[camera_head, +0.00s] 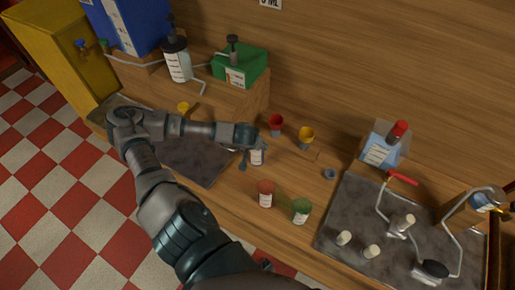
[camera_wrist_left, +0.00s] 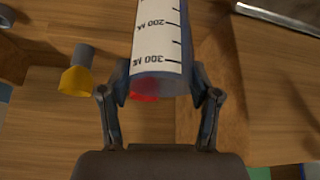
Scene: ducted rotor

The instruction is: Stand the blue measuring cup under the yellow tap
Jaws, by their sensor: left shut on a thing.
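My left gripper (camera_head: 250,146) is shut on a measuring cup with a white label (camera_head: 257,156), held near the middle of the counter. In the left wrist view, the gripper (camera_wrist_left: 160,100) has a finger on each side of the cup (camera_wrist_left: 163,45), whose label carries 200 and 300 marks. The cup's body looks grey-blue; most of its colour is hidden by the label. A small yellow part (camera_head: 183,107), perhaps the yellow tap, shows at the wooden block's front, above the grey mat. My forearm passes close to it. My right gripper is not in view.
Salmon (camera_head: 265,190) and green (camera_head: 300,209) labelled cups stand in front. A dark grey mat (camera_head: 205,168) lies partly under my arm. A second mat at right holds several fittings.

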